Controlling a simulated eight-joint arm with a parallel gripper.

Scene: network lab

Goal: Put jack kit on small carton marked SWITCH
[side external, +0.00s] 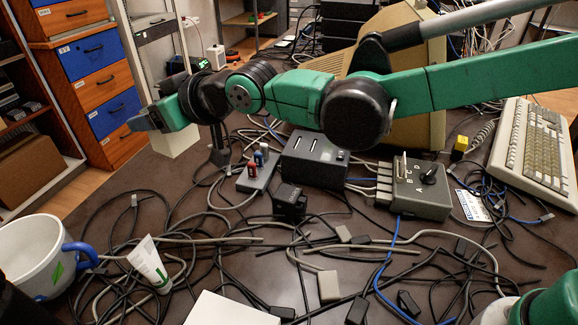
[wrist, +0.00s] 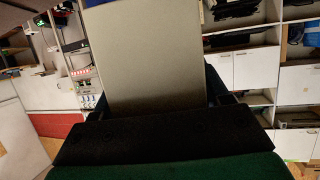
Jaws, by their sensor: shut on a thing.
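My gripper (side external: 146,120) is at the upper left in the side external view, raised above the table's far left part. It is shut on a plain pale box (side external: 172,140), which I take for the jack kit; no label on it can be read. In the wrist view the held box (wrist: 155,60) is a broad grey-beige face standing out past the dark gripper body. A white flat-topped box (side external: 228,310) is cut off by the bottom edge of the side external view. No SWITCH marking shows, so I cannot tell whether it is the small carton.
Loose cables cover much of the table. A white mug (side external: 30,258), a white tube (side external: 150,262), a black two-slot box (side external: 314,158), a grey switch box (side external: 418,190) and a keyboard (side external: 536,150) stand around. Drawers (side external: 97,80) stand behind at left.

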